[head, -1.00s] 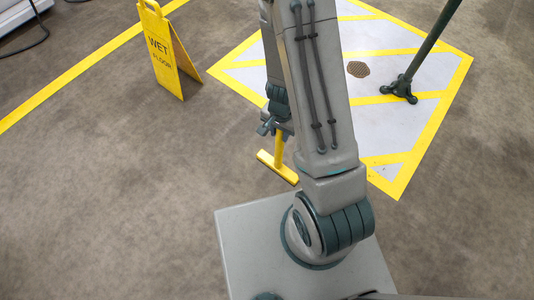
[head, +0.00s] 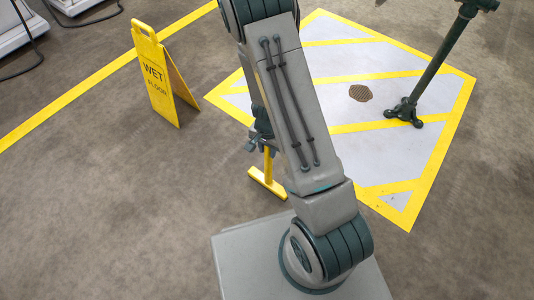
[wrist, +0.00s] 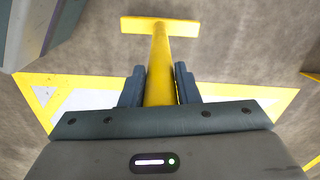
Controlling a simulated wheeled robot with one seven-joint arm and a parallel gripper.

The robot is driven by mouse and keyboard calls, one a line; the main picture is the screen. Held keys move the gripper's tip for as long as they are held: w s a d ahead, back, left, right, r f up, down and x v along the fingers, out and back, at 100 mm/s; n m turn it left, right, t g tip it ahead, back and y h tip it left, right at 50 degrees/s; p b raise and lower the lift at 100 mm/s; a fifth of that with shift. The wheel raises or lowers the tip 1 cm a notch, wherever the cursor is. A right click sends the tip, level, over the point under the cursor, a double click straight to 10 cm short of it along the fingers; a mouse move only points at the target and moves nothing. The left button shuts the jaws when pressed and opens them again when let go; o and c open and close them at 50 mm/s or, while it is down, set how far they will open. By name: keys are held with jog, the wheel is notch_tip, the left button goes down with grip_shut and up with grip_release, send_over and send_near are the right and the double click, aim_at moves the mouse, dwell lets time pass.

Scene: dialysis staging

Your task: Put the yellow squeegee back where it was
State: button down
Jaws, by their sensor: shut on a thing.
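The yellow squeegee (head: 267,182) hangs from my gripper (head: 258,143) with its crossbar low, left of my arm in the head view. In the wrist view my gripper (wrist: 160,88) is shut on the squeegee's handle (wrist: 160,65), one dark finger on each side. The crossbar (wrist: 160,26) lies at the far end, over bare floor. My arm hides the upper part of the handle and much of the gripper in the head view. I cannot tell whether the crossbar touches the floor.
A yellow wet floor sign (head: 160,85) stands at the upper left. A white floor area with yellow stripes (head: 330,58) lies at the right, with a drain (head: 360,93) and a dark green stand (head: 428,75). Pale equipment (head: 75,5) is at the top left. Brown floor (head: 120,200) is open at the left.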

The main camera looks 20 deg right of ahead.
aim_at(269, 155)
jog(key=shift+d+f+b, duration=0.2)
jog(key=shift+f+b, duration=0.95)
jog(key=shift+f, duration=0.5)
jog(key=shift+f, duration=0.15)
jog(key=c, duration=1.1)
grip_release()
